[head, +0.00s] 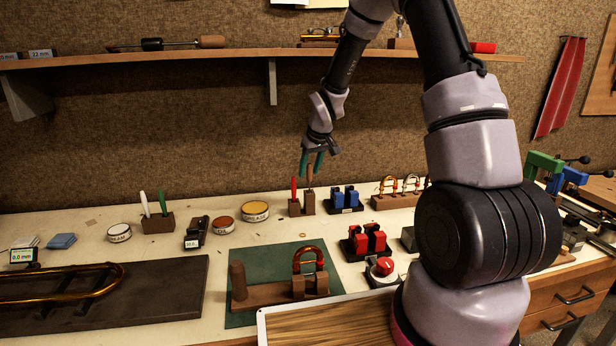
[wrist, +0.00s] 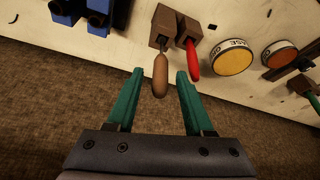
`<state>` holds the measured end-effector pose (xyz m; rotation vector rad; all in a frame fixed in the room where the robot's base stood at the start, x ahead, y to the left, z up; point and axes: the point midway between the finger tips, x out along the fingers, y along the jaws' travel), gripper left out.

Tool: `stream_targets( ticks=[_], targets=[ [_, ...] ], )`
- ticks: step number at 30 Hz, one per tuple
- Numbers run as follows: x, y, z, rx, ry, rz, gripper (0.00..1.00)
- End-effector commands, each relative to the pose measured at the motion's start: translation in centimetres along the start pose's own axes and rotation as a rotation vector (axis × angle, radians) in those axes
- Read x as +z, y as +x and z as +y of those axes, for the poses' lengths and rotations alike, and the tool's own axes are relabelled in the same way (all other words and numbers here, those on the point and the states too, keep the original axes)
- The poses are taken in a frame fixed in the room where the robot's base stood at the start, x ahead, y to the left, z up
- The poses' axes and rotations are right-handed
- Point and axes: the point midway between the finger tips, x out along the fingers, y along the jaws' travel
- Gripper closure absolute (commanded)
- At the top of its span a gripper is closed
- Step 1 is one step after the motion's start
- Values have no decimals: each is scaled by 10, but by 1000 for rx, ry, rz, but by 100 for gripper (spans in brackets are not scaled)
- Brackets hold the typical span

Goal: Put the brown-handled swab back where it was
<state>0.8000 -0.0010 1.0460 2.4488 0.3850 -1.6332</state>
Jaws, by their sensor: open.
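The brown-handled swab (head: 309,175) stands upright in a small brown wooden block (head: 308,204) at the back of the bench. In the wrist view its brown handle (wrist: 160,76) rises from the block (wrist: 165,25) and its end lies between the green fingers, or in line with the gap. My gripper (head: 312,168) is open, above the block, with its fingers pointing down. In the wrist view the fingers of my gripper (wrist: 160,76) stand apart on both sides of the handle, and neither appears to touch it. The swab's lower end is hidden in the block.
A red-handled tool (head: 294,188) stands in a block just left of the swab. Blue blocks (head: 345,198) sit to the right, and a yellow-lidded tin (head: 255,210) to the left.

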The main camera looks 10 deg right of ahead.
Motion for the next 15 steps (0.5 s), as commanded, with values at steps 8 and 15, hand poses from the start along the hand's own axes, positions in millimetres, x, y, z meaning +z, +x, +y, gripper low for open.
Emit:
stream_targets(
  ticks=[8, 15],
  targets=[
    [0, -61, 0, 1, 2, 2, 48],
    [0, -86, 0, 1, 2, 1, 48]
  ],
)
